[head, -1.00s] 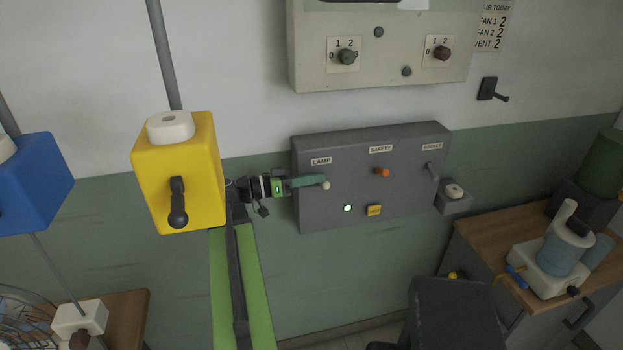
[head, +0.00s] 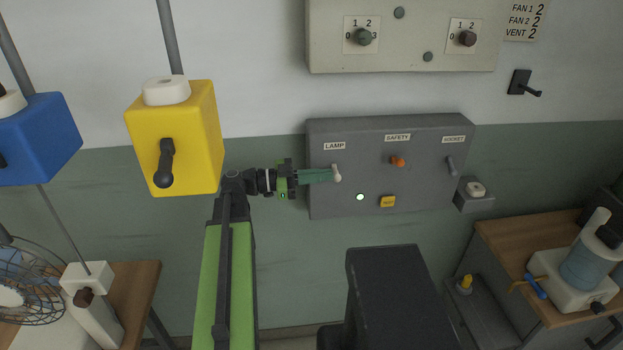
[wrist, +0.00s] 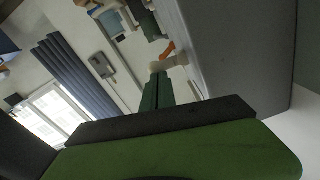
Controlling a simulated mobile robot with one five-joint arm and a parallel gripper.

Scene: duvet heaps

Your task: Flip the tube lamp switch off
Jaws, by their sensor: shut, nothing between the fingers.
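The grey wall panel (head: 430,190) carries a lever under the label LAMP, one under SAFETY and one under SOCKET. The lamp switch (head: 337,174) is a small whitish lever at the panel's left. My gripper (head: 332,176) is shut and empty, its green fingers reaching from the left to the lamp switch. In the wrist view the fingertips (wrist: 157,76) sit right at the pale knob (wrist: 168,63); whether they touch it I cannot tell. The orange safety lever (head: 398,161) stands to the right.
A yellow box (head: 185,135) with a black lever hangs left of my gripper, close above my arm. A yellow button (head: 388,201) and the grey socket lever (head: 451,166) share the panel. A cream panel (head: 410,55) with knobs is above. A wooden cabinet stands right.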

